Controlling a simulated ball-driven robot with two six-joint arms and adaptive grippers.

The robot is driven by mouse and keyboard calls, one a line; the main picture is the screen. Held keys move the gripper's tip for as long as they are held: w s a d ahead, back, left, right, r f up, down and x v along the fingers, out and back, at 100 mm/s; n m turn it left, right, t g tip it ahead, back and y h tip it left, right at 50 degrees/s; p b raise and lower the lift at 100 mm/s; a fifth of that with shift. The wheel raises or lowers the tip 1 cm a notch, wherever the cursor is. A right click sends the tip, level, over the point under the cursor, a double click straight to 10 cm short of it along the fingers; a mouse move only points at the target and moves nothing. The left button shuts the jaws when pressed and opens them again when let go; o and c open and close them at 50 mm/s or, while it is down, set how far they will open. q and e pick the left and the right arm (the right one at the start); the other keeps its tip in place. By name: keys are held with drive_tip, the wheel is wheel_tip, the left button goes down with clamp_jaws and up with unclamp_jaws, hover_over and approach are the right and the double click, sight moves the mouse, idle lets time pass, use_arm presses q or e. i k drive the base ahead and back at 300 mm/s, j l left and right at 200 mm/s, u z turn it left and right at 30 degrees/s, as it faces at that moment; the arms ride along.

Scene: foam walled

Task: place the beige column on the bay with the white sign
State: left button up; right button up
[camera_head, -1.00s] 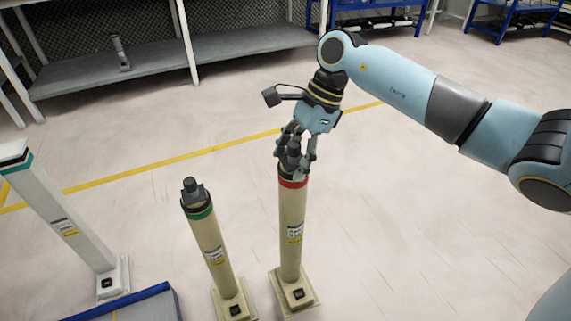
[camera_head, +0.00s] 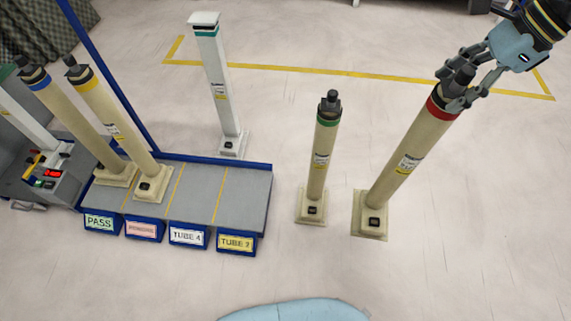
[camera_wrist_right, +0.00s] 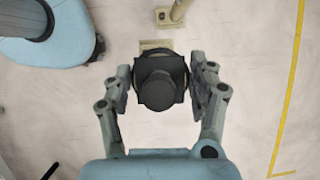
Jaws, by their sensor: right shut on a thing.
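A beige column with a red band (camera_head: 408,160) stands on its square base on the floor at the right of the head view. My right gripper (camera_head: 462,92) is shut on the dark knob at its top. In the right wrist view the dark column top (camera_wrist_right: 160,92) sits between the two fingers (camera_wrist_right: 160,75). The white sign (camera_head: 187,237) reads TUBE 4 and hangs on the front of a grey platform. The bay behind that sign (camera_head: 196,200) is bare, between yellow lines. My left gripper is not in view.
A shorter beige column with a green band (camera_head: 318,165) stands between the platform and the held column. Beige columns with yellow (camera_head: 112,115) and blue (camera_head: 68,105) bands occupy the left bays. The TUBE 2 bay (camera_head: 238,205) is empty. A white column (camera_head: 213,85) stands behind the platform.

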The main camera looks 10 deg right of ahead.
sight(198, 189)
drive_tip(key=j, duration=1.55)
drive_tip(key=i+j, duration=0.45)
drive_tip(key=j, duration=0.3)
drive_tip(key=i+j+z, duration=0.1)
drive_tip(key=i+j, duration=0.3)
drive_tip(key=i, duration=0.05)
